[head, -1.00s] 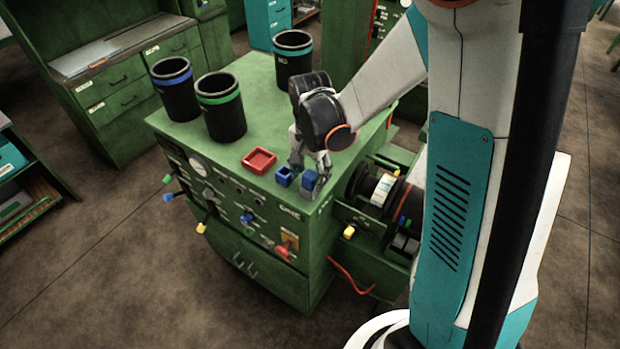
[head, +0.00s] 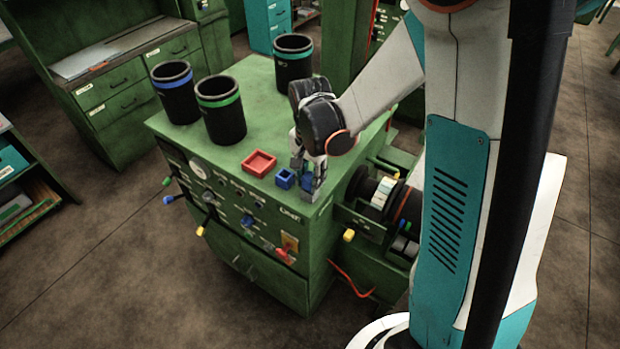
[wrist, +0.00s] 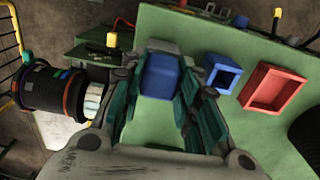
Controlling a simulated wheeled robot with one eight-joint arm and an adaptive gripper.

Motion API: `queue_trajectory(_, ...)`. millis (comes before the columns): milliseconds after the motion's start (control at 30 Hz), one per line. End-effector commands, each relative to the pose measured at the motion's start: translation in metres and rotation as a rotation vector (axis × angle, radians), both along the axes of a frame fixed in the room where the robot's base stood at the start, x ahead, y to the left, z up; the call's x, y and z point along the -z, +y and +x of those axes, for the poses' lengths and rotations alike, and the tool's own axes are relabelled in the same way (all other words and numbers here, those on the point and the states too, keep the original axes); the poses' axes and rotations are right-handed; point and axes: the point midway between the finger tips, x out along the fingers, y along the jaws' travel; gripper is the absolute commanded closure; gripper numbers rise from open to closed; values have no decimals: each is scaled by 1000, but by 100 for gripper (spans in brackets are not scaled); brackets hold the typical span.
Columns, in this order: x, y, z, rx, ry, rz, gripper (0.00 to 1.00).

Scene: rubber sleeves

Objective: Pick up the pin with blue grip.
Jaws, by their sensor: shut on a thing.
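The blue grip of the pin (wrist: 160,76) is a rounded block between the fingers of my gripper (wrist: 162,92) in the wrist view. My gripper is shut on it. In the head view, my gripper (head: 308,172) points down at the front right corner of the green cabinet top, and a bit of the blue grip (head: 307,183) shows between its fingers. The pin's lower part is hidden, and I cannot tell whether it is clear of the surface.
A small hollow blue square holder (head: 285,179) stands just left of my gripper, with a red square tray (head: 259,164) beyond it. Black cylinders with blue (head: 176,95), green (head: 221,110) and teal (head: 293,60) bands stand farther back. The middle of the green top (head: 255,100) is clear.

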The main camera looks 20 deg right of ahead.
Motion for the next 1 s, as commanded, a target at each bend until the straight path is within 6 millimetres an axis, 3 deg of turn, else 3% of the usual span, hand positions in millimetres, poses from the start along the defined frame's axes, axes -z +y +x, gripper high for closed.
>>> queue_trajectory(267, -27, 0, -1, 0, 0, 0, 95)
queue_trajectory(800, -153, 0, 0, 0, 0, 0, 95)
queue_trajectory(1000, -183, 0, -1, 0, -1, 1, 95)
